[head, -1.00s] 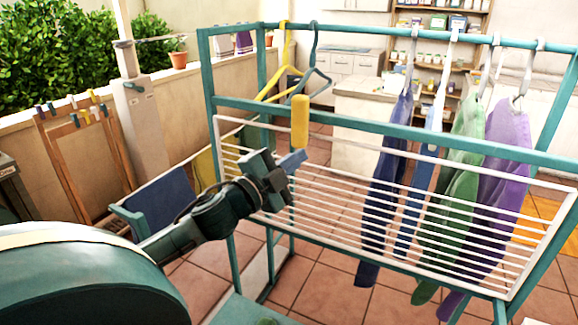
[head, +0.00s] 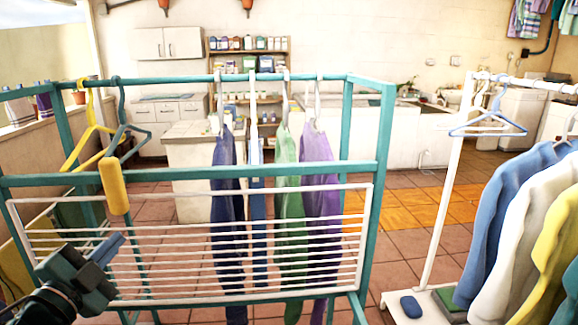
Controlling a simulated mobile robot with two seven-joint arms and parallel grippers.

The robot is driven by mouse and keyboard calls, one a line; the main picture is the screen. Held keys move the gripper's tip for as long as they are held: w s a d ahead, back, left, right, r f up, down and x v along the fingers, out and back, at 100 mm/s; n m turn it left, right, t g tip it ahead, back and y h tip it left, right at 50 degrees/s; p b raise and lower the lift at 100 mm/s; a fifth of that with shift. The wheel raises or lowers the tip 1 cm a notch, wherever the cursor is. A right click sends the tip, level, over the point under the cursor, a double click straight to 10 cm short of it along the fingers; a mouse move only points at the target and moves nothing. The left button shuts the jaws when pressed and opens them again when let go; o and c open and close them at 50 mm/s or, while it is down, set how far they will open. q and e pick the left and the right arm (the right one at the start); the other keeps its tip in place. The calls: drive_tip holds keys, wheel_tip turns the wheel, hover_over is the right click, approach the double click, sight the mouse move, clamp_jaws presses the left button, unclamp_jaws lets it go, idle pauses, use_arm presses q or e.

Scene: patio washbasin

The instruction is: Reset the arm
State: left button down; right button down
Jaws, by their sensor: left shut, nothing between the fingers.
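My left gripper (head: 108,250) is at the lower left of the head view. It is shut and empty, with its blue-grey fingers pointing up and right. It appears in front of the left part of the white wire shelf (head: 200,294) on the teal drying rack (head: 230,171). I cannot tell whether it touches the wires. A yellow block-like piece (head: 114,185) is at the rack's front bar, just above the fingertips. My right gripper is not in view.
A yellow hanger (head: 90,130) and a grey-blue hanger (head: 121,125) hang empty at the rack's left. Blue, green and purple garments (head: 320,190) hang mid-rack. A white clothes rail (head: 447,190) with several shirts stands right; tiled floor (head: 400,240) is clear between.

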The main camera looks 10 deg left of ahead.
use_arm(q)
drive_tip(key=s+d+f+n+g, duration=0.2)
drive_tip(key=d+f, duration=0.1)
drive_tip(key=f, duration=0.4)
drive_tip(key=s+d+f+n+g, duration=0.1)
drive_tip(key=s+d+f+n, duration=0.1)
drive_tip(key=f, duration=0.5)
drive_tip(key=s+d+f+n+g, duration=0.2)
drive_tip(key=s+d+f, duration=0.1)
drive_tip(key=f, duration=0.5)
drive_tip(key=s+d+f+n+g+h, duration=0.1)
drive_tip(key=s+d+f+n+g, duration=0.1)
drive_tip(key=s+d+f, duration=0.2)
drive_tip(key=s+d+f+n+g+h+p, duration=0.1)
drive_tip(key=s+d+f, duration=0.3)
drive_tip(key=d, duration=0.6)
drive_tip(key=shift+s+d+f+n+g, duration=0.15)
drive_tip(key=shift+s+f+n+g, duration=0.2)
drive_tip(key=shift+f, duration=0.3)
